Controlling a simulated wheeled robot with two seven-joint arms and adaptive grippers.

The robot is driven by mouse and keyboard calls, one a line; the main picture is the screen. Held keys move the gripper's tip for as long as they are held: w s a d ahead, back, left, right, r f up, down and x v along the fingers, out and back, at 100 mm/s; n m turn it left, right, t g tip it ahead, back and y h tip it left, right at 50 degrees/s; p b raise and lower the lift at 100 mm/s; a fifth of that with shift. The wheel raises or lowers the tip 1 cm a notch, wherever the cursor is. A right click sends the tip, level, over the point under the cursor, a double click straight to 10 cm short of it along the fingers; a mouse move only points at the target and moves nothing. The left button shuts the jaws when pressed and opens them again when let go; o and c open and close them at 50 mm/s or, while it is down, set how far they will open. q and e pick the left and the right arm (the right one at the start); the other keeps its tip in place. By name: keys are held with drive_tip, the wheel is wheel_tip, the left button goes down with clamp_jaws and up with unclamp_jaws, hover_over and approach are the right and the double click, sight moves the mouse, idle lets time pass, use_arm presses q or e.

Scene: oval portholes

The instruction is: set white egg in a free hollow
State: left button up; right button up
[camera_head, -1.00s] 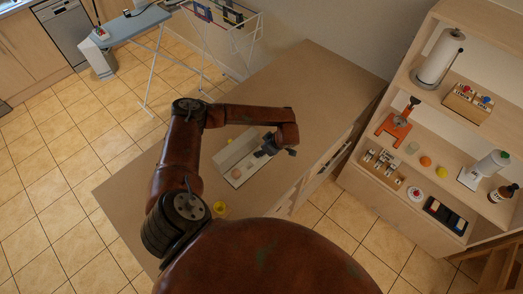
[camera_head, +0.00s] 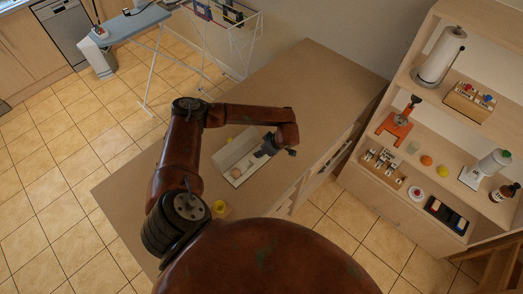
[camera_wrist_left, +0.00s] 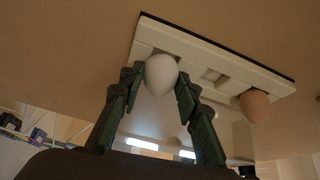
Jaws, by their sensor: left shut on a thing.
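My left gripper (camera_wrist_left: 159,86) is shut on the white egg (camera_wrist_left: 160,72), with one dark green finger on each side of it. The egg is held at the pale egg tray (camera_wrist_left: 281,86); I cannot tell whether it touches the tray. A brown egg (camera_wrist_left: 255,106) sits at the tray's right end in the wrist view, and an empty hollow (camera_wrist_left: 212,75) shows between the two eggs. In the head view the tray (camera_head: 222,157) lies on the wooden counter, with my left gripper (camera_head: 264,152) over its right part. The white egg is hard to make out there. My right gripper is not in view.
A small yellow thing (camera_head: 229,140) lies behind the tray, and a yellow ring-like item (camera_head: 219,207) lies near the front counter edge. The counter (camera_head: 320,85) is clear toward the back. A shelf unit (camera_head: 370,190) with several items stands at the right.

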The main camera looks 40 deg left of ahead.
use_arm(q)
drive_tip(key=shift+f, duration=0.2)
drive_tip(key=o, duration=0.8)
drive_tip(key=o, duration=0.4)
drive_tip(key=shift+r, duration=0.15)
drive_tip(key=shift+r+p, duration=1.8)
drive_tip(key=shift+r, duration=1.6)
